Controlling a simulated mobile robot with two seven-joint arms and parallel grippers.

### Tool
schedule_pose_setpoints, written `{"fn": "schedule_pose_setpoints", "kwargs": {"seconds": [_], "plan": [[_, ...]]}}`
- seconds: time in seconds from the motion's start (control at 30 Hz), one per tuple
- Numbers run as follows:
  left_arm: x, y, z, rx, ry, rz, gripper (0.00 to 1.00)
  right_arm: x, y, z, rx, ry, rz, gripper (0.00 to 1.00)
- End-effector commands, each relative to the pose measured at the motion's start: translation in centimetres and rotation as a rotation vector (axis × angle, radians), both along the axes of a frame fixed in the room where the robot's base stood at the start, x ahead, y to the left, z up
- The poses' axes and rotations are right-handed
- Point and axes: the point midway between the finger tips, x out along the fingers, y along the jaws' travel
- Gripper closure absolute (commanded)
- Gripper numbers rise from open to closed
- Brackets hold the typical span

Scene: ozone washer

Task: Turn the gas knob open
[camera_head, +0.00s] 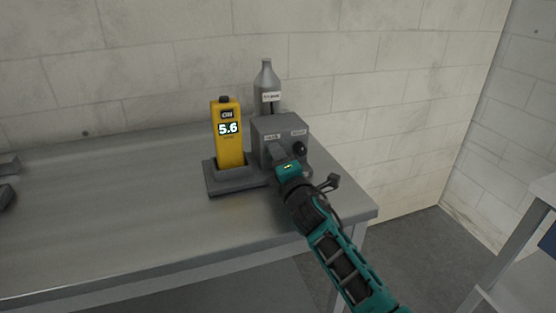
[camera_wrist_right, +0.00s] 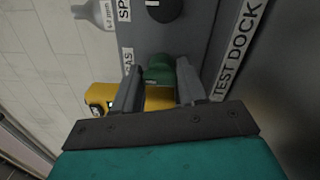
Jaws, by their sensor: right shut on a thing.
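The green gas knob (camera_wrist_right: 160,70) sits on the grey dock's front, beside a label that reads "GAS" in the right wrist view. My right gripper (camera_wrist_right: 158,88) has one finger on each side of it and is shut on it. In the head view my right gripper (camera_head: 280,156) reaches the dock's front from the lower right and hides the knob. The grey test dock (camera_head: 268,128) stands on the table. Which way the knob is turned cannot be told. Two dark grey pieces (camera_head: 8,165) at the left edge may be my left gripper's fingers; I cannot be sure.
A black knob (camera_head: 299,149) is right of the gas knob. A grey bottle (camera_head: 266,78) stands behind the dock. A yellow meter (camera_head: 228,146) reading 5.6 and ON stands in a grey cradle (camera_head: 222,189). The metal table (camera_head: 110,195) is clear to the left; its right edge is close.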

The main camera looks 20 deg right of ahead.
Motion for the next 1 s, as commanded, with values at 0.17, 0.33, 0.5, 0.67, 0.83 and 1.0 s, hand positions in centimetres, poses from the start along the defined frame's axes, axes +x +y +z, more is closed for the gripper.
{"fn": "schedule_pose_setpoints", "kwargs": {"seconds": [0.17,0.33,0.5,0.67,0.83,1.0], "plan": [[0.05,0.01,-0.03,0.0,-0.001,0.0,0.02,-0.05,-0.13,-0.34,0.037,0.008,-0.004,0.89],[0.15,0.02,0.02,0.001,-0.003,0.0,0.02,-0.06,-0.13,-0.36,0.049,0.009,-0.003,0.89],[0.26,0.02,0.07,0.0,-0.005,0.0,0.02,-0.06,-0.11,-0.39,0.05,0.01,-0.003,0.89],[0.26,0.03,0.08,0.0,-0.005,0.0,0.02,-0.07,-0.1,-0.41,0.05,0.01,-0.003,0.57],[0.26,0.03,0.07,0.0,-0.005,0.0,0.02,-0.04,-0.07,-0.3,0.049,0.008,-0.002,0.42],[0.25,0.04,0.08,0.0,-0.005,0.0,0.02,-0.03,-0.02,-0.19,0.048,0.005,-0.001,0.42]]}}
